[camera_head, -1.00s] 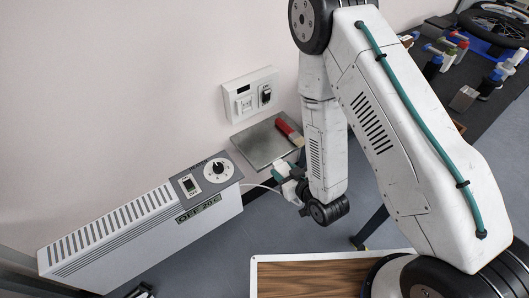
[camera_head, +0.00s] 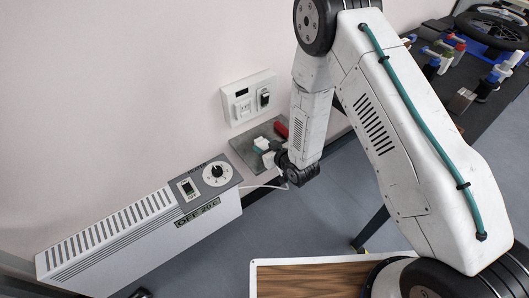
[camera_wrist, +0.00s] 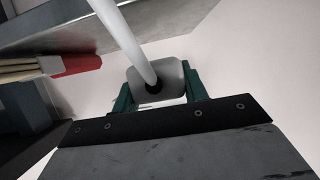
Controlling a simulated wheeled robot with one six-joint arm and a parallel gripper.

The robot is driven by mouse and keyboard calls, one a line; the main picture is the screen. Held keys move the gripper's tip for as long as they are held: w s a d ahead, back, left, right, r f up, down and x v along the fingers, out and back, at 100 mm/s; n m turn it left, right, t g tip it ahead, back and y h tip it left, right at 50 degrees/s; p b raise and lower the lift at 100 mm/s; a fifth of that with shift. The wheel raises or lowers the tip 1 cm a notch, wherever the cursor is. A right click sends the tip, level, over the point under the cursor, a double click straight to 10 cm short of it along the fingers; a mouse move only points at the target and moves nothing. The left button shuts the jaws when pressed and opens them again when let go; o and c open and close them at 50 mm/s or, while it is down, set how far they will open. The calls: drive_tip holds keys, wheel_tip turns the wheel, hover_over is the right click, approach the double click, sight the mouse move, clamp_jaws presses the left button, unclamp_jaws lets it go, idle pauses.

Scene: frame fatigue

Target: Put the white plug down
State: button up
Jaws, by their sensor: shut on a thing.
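The white plug (camera_wrist: 170,77) shows in the wrist view, held between the teal fingers of my gripper (camera_wrist: 158,90). Its white cord (camera_wrist: 121,32) runs from the plug towards the camera. In the head view my gripper (camera_head: 264,147) is in front of the metal shelf (camera_head: 242,140), below the wall socket panel (camera_head: 249,100). The plug is small and partly hidden there. I cannot tell whether it touches the shelf.
A brush with a red handle (camera_head: 281,129) lies on the shelf, partly hidden by my arm; it also shows in the wrist view (camera_wrist: 76,65). A white heater (camera_head: 140,235) stands against the wall at lower left. A dark workbench (camera_head: 470,118) with tools is at right.

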drive_tip(key=shift+w+f, duration=0.15)
drive_tip(key=shift+f, duration=1.6)
drive_tip(key=shift+f, duration=0.1)
drive_tip(key=o, duration=1.1)
